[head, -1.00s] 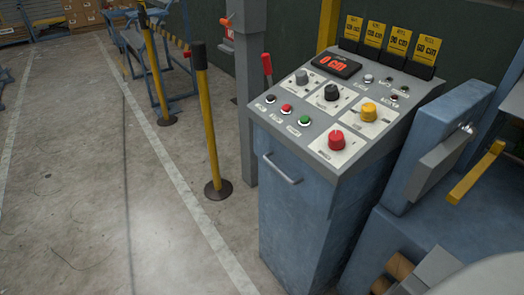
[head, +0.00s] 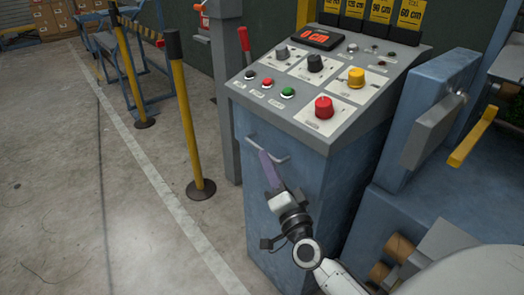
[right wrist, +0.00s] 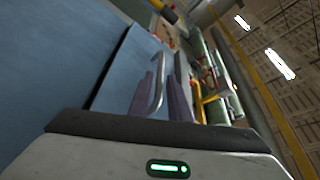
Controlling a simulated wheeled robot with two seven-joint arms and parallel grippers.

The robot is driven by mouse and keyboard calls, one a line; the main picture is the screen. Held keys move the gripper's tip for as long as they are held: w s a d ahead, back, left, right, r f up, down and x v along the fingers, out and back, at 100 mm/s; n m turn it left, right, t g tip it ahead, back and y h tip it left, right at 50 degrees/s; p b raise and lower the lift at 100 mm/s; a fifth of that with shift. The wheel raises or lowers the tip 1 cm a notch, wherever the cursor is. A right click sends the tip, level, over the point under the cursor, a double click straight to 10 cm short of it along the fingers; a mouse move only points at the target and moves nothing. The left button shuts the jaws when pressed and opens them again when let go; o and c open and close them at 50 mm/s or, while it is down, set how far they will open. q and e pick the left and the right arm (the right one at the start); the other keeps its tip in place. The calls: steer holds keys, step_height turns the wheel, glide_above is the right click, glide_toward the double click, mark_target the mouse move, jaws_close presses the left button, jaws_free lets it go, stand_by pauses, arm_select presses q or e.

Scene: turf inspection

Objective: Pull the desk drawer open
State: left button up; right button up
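The blue desk (head: 285,215) has a sloped grey control top and a metal bar handle (head: 250,143) high on its front. The front is flush, and no drawer gap shows. My right gripper (head: 265,158) is at the handle, with its purple fingers reaching up to the bar. In the right wrist view the handle (right wrist: 160,80) stands between the two fingers of my right gripper (right wrist: 160,102). The fingers look apart, with room around the bar, and not clamped on it. My left gripper is not in view.
The top carries a red knob (head: 324,107), a yellow knob (head: 356,77) and coloured buttons. A yellow post (head: 188,120) stands left of the desk. A blue machine with a yellow handle (head: 472,137) is close on the right.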

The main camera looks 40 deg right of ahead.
steer(key=x, duration=0.5)
jaws_close()
